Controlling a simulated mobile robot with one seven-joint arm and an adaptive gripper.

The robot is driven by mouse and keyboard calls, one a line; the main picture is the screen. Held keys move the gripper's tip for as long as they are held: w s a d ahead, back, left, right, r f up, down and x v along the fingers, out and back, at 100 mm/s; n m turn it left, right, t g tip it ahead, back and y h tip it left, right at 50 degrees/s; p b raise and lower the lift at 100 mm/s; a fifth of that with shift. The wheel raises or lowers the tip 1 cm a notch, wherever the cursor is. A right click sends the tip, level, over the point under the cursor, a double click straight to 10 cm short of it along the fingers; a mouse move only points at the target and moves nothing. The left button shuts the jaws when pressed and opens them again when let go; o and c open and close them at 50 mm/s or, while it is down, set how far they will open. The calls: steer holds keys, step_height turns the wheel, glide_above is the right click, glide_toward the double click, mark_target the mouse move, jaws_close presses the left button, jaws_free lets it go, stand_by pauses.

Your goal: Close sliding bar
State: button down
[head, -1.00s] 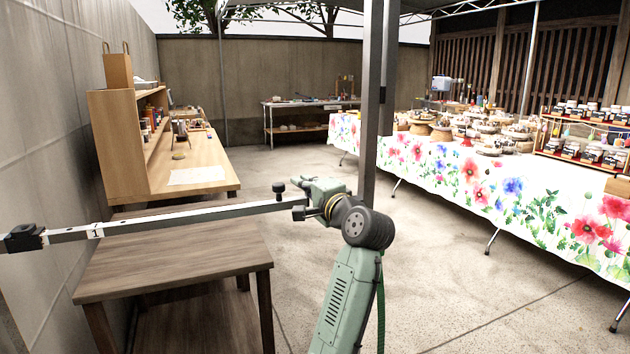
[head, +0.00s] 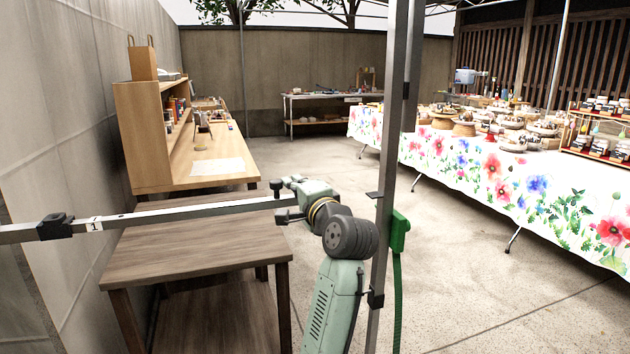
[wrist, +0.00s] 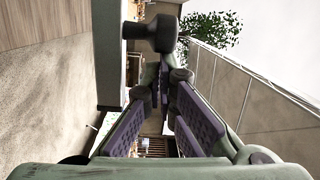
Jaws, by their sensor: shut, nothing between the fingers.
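The sliding bar (head: 170,213) is a long pale metal bar with a label "1", running level across the left half of the head view. It passes through a black clamp (head: 55,227) at the left. A dark knob (head: 276,187) stands up near its right end; a dark knob also shows large in the wrist view (wrist: 150,35). My gripper (head: 287,196) is at that right end, close by the knob. Its purple-padded fingers (wrist: 164,80) are shut with nothing between them. Whether they touch the knob or bar, I cannot tell. The bar's end is partly hidden by my gripper.
A metal post (head: 385,160) with a green box (head: 399,231) and small dark brackets stands just right of my arm. A brown wooden table (head: 200,245) is beneath the bar. A flowered stall table (head: 480,175) stands at right, with open floor between.

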mark_target(236, 205)
steer(key=s+a, duration=0.1)
steer(key=a, duration=0.3)
steer(key=s+a+p, duration=0.1)
steer(key=a, duration=0.3)
steer(key=s+a, duration=0.2)
steer(key=a, duration=0.2)
steer(key=shift+a+p, duration=0.15)
steer(key=shift+p, duration=0.15)
